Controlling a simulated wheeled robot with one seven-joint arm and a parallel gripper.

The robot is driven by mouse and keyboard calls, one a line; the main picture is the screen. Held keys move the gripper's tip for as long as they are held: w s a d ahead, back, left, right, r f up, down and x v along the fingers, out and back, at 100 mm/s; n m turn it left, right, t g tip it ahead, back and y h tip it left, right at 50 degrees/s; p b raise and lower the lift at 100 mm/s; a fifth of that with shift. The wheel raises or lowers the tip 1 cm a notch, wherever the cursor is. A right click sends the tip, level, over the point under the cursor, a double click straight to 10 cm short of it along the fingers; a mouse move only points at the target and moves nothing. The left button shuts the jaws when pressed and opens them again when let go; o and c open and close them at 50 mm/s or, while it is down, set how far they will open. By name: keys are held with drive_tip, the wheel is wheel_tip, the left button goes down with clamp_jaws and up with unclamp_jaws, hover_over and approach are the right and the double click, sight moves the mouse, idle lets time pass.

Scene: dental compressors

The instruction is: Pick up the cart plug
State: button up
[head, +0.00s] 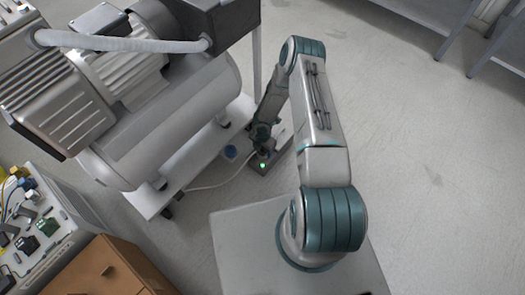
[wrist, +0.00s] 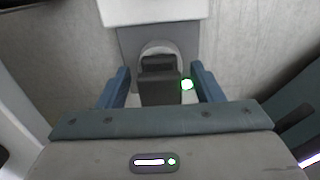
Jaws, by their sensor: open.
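What looks like the cart plug (wrist: 158,88) is a dark grey block seated in a rounded recess of a grey floor unit (wrist: 128,42). In the head view, the floor unit (head: 262,166) shows a green light, and a pale cable runs to it from the compressor cart; the plug is mostly hidden there by my gripper (head: 262,138). In the wrist view, my gripper (wrist: 160,74) is open, its two blue fingers on either side of the plug with gaps visible. I cannot tell whether the fingertips are level with it.
The compressor cart (head: 150,200) with its tank (head: 170,125) stands just left of my arm. A brown cabinet (head: 105,272) and a tray of connectors (head: 60,235) are at lower left. The floor (head: 430,150) at right is clear.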

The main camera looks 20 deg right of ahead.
drive_tip(key=c, duration=1.1)
drive_tip(key=shift+r, duration=0.15)
